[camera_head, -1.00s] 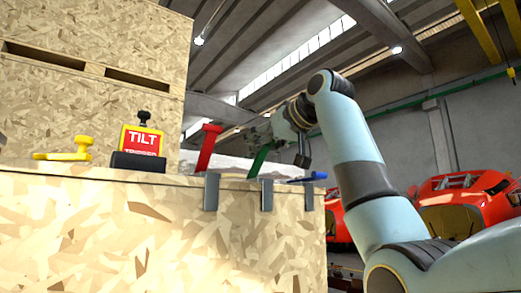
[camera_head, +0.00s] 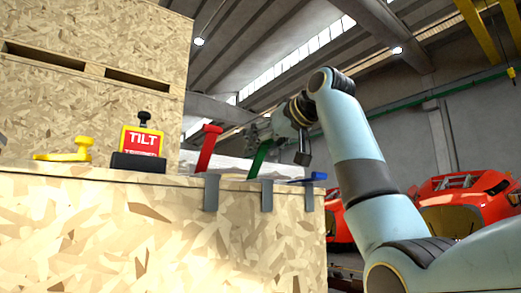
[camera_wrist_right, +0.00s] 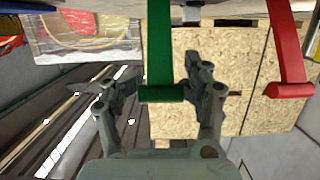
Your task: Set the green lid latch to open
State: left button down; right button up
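The green lid latch (camera_head: 258,160) stands up at a tilt from a grey bracket on the top edge of the wooden crate (camera_head: 150,230). In the right wrist view the green latch (camera_wrist_right: 160,45), with a crossbar at its end, lies between the two spread fingers. My right gripper (camera_wrist_right: 146,80) is open around it, with visible gaps on both sides. In the head view my right gripper (camera_head: 260,129) is small and partly merges with the background near the latch's upper end. My left gripper is not in view.
A red latch (camera_head: 207,150) stands raised left of the green one. A blue latch (camera_head: 308,178) lies low to the right. A red TILT box (camera_head: 142,142) and a yellow handle (camera_head: 70,150) sit on the left. Red train nosecones (camera_head: 460,205) stand behind.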

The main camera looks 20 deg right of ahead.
jog(key=o, duration=0.4)
jog(key=shift+s+d+r, duration=0.15)
jog(key=shift+s+r, duration=0.05)
jog(key=shift+s, duration=0.25)
jog(key=shift+o, duration=0.4)
jog(key=shift+w+f, duration=0.25)
jog(key=shift+w, duration=0.05)
jog(key=v, duration=1.2)
jog(key=shift+c, duration=0.3)
